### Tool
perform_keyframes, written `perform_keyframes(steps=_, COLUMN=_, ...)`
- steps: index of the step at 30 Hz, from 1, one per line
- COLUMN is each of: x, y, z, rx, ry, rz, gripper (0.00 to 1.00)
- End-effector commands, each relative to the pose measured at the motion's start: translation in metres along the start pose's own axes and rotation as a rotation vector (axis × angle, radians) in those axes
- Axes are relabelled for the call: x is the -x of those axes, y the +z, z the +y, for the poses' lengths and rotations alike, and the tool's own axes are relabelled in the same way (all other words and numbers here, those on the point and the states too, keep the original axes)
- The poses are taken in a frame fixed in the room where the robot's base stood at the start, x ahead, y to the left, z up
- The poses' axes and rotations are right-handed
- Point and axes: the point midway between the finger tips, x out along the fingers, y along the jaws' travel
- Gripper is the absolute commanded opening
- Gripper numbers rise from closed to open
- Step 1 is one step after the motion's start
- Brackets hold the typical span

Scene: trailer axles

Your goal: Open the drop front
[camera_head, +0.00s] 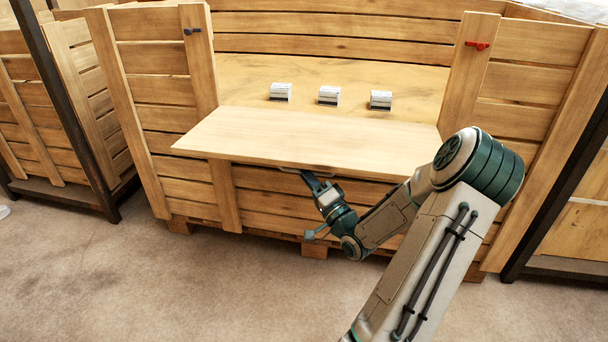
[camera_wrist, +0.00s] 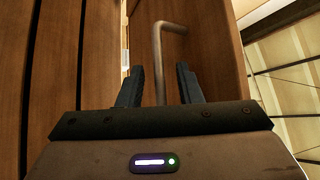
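The drop front (camera_head: 310,138) is a pale wooden panel at the front opening of the crate. It is swung down and juts outward, about level, in the head view. A metal bar handle (camera_wrist: 172,27) is on its outer face. My gripper (camera_head: 308,176) is below the panel's front edge, at the handle. In the wrist view the fingers of my gripper (camera_wrist: 159,85) stand apart on either side of the handle bar, with gaps showing on both sides. Most of the handle is hidden in the head view.
Several small white-and-grey boxes (camera_head: 329,95) stand inside. Dark uprights flank the crate. The floor (camera_head: 190,290) in front is clear at left.

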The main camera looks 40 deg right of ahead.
Motion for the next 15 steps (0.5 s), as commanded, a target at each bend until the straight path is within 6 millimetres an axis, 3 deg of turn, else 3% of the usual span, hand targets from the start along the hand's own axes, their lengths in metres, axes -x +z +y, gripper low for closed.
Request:
perform_keyframes(steps=6, x=-0.019, y=0.0, z=0.001, rx=0.0, ry=0.0, rz=0.0, gripper=0.32)
perform_keyframes(steps=15, x=-0.021, y=-0.001, z=0.0, rx=0.0, ry=0.002, rz=0.002, gripper=0.32)
